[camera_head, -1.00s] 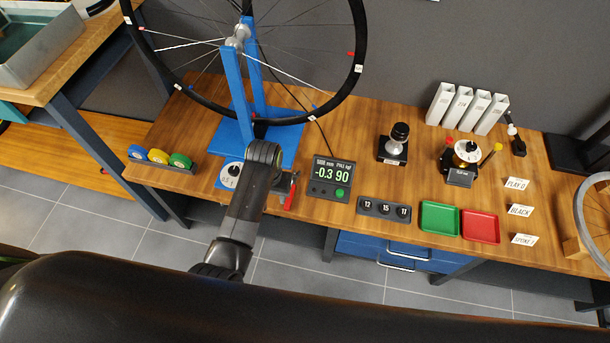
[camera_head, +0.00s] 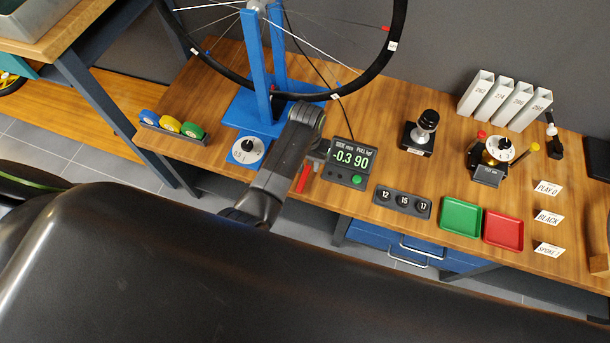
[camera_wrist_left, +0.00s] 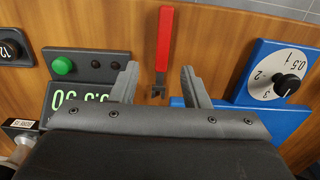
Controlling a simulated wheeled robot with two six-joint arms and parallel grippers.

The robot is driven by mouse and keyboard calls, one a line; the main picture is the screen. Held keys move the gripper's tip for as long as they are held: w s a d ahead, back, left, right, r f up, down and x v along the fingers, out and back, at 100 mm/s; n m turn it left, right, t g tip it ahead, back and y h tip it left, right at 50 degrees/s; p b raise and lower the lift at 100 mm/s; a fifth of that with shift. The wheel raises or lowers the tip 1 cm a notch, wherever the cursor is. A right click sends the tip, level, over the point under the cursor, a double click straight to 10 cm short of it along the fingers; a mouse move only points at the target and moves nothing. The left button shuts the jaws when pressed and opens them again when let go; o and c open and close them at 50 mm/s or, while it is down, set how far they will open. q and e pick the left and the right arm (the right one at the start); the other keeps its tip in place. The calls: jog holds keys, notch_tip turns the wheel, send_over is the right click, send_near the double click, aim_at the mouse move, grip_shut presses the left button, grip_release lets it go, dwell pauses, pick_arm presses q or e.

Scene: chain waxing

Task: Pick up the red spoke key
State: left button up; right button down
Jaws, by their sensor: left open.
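The red spoke key (camera_head: 304,178) lies on the wooden bench near its front edge, just left of the digital display. In the left wrist view its red handle (camera_wrist_left: 165,40) points away from my wrist, and its dark head lies nearer, in line with the gap between my fingers. My left gripper (camera_wrist_left: 160,80) is open, with one finger on each side of that gap and nothing gripped. In the head view the left gripper (camera_head: 318,151) is partly hidden by my arm. My right gripper is not in view.
The digital display (camera_head: 348,162) stands close beside the key. The blue wheel stand (camera_head: 255,70) and its round dial (camera_head: 248,150) are on the other side. A numbered block (camera_head: 402,202), green tray (camera_head: 461,217) and red tray (camera_head: 503,231) stand further right.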

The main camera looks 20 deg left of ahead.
aim_at(305, 175)
pick_arm(q)
jog(key=shift+s+a+f+b, duration=0.1)
jog(key=shift+f+b, duration=0.1)
jog(key=shift+f, duration=1.3)
jog(key=shift+s+a+f+b, duration=0.1)
jog(key=shift+f+b, duration=0.1)
jog(key=shift+f, duration=1.25)
jog(key=shift+c, duration=0.3)
grip_shut()
